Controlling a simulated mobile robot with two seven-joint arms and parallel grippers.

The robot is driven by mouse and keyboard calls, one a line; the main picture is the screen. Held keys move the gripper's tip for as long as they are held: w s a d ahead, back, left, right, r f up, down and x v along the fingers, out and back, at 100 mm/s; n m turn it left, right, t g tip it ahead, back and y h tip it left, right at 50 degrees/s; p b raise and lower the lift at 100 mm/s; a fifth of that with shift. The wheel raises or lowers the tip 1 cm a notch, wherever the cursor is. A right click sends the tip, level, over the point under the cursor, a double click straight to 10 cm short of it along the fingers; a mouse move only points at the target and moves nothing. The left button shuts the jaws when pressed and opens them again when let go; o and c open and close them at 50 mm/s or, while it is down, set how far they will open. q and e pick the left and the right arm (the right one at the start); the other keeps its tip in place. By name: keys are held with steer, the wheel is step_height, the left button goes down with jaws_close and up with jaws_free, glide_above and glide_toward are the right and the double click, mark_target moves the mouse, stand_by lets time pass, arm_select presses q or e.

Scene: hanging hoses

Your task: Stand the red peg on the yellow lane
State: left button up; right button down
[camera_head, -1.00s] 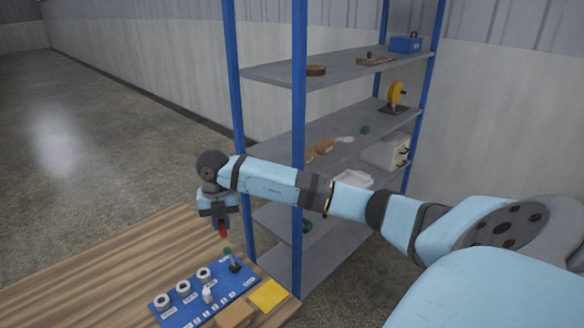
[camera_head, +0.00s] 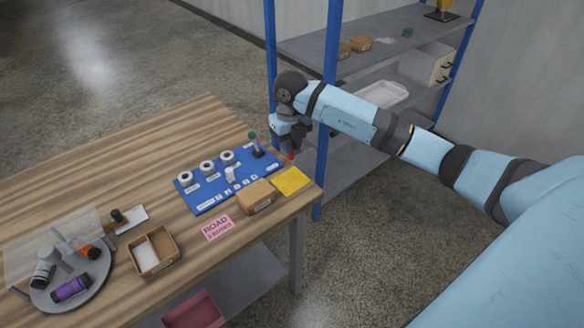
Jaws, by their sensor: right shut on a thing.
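The red peg (camera_head: 291,156) is a small red piece below the jaws of my right gripper (camera_head: 291,146). The right gripper points down and is shut on the peg. Only the peg's lower part shows; the gripper hides its top. The yellow lane (camera_head: 291,181) is a flat yellow square at the table's right corner. The peg appears just beyond and above the lane in the picture; I cannot tell the exact height gap. My left gripper is not in view.
A blue panel (camera_head: 206,199) with white rings and a green-topped lever (camera_head: 254,139) lies left of the lane. A cardboard box (camera_head: 256,197) stands beside the lane. A shelf with blue posts (camera_head: 330,100) rises behind the arm. An open box (camera_head: 154,252) sits nearer the front.

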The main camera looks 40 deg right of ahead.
step_height(320, 180, down, 9)
stand_by(0.4)
steer(key=shift+f, duration=0.15)
steer(key=c, duration=1.1)
jaws_free()
